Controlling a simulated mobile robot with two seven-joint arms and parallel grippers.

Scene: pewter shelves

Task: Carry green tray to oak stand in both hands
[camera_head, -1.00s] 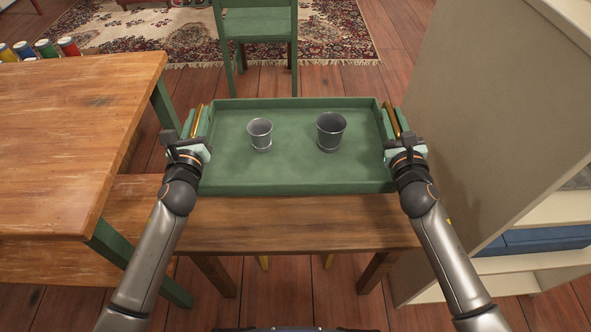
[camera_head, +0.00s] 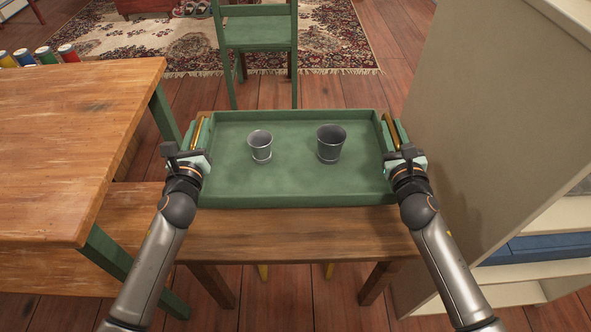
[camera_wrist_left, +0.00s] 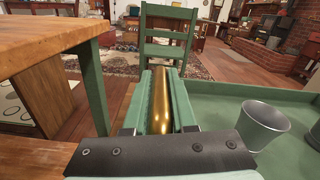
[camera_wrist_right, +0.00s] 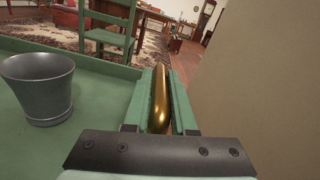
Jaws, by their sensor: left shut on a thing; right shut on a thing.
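The green tray (camera_head: 290,197) is level in front of me, above or on a brown wooden table (camera_head: 300,235); I cannot tell if it touches the top. Two grey metal cups stand upright in it: a smaller one (camera_head: 261,147) on the left and a larger one (camera_head: 330,144) on the right. My left gripper (camera_head: 196,135) is shut on the tray's left brass handle (camera_wrist_left: 161,98). My right gripper (camera_head: 394,133) is shut on its right brass handle (camera_wrist_right: 159,100). I cannot tell which piece is the oak stand.
A larger wooden table (camera_head: 75,140) with green legs stands close on the left, with several paint cans (camera_head: 45,56) at its back. A tall pale cabinet (camera_head: 480,130) stands close on the right. A green chair (camera_head: 258,35) and a patterned rug (camera_head: 335,45) lie beyond.

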